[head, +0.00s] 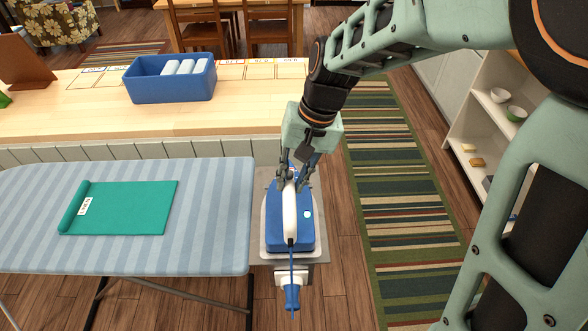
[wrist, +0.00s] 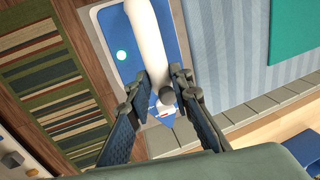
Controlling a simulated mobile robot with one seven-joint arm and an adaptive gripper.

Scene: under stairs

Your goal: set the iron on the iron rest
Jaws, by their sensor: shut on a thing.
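The iron (head: 306,231) has a blue body and a white handle, and its handle runs lengthwise away from me. It is over the iron rest (head: 321,246), a pale grey plate at the right end of the ironing board (head: 215,225). I cannot tell whether its sole touches the plate. My gripper (head: 295,184) is shut on the far part of the handle from above. In the wrist view the fingers (wrist: 160,88) are on both sides of the white handle (wrist: 147,42), with the blue body (wrist: 115,30) below.
A teal cloth (head: 125,208) lies on the striped board. A wooden counter behind holds a blue bin (head: 150,90) with white rolls. A blue cord end (head: 291,297) hangs in front of the rest. A striped rug (head: 400,190) and shelves are at right.

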